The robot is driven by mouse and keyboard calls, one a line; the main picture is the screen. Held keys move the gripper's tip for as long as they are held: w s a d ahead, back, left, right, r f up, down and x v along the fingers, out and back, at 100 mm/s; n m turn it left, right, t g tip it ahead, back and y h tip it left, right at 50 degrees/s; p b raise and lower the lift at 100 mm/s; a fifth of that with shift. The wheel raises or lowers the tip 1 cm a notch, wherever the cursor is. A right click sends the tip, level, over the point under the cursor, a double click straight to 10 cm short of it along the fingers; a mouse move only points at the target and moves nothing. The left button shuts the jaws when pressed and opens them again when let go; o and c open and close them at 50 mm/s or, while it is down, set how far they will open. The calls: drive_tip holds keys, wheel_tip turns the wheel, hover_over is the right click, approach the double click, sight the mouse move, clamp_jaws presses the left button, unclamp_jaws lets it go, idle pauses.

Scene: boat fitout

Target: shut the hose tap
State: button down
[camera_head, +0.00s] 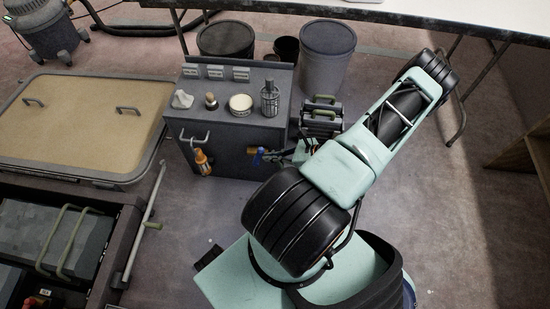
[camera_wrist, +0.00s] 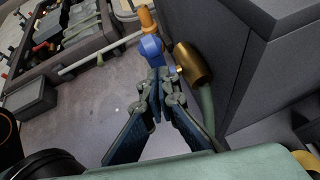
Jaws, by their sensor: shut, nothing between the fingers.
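The hose tap has a brass body (camera_wrist: 192,62) beside the grey cabinet's face and a blue lever (camera_wrist: 151,46) to the left of it in the wrist view. The blue lever also shows small in the head view (camera_head: 258,158), low on the cabinet front. My gripper (camera_wrist: 160,77) is shut and empty, its fingertips just below the blue lever in the wrist view. I cannot tell whether the tips touch the lever. In the head view my gripper (camera_head: 276,155) is right beside the tap, partly hidden by my arm.
A green hose (camera_wrist: 208,112) runs from the brass body. A tan hatch (camera_head: 80,125) and an open dark bin (camera_head: 125,235) lie left. Floor before the cabinet is mostly clear.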

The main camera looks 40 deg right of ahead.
drive_tip(key=shift+w+a+r+p, duration=0.6)
drive_tip(key=shift+w+a+r, duration=0.1)
drive_tip(key=shift+w, duration=0.05)
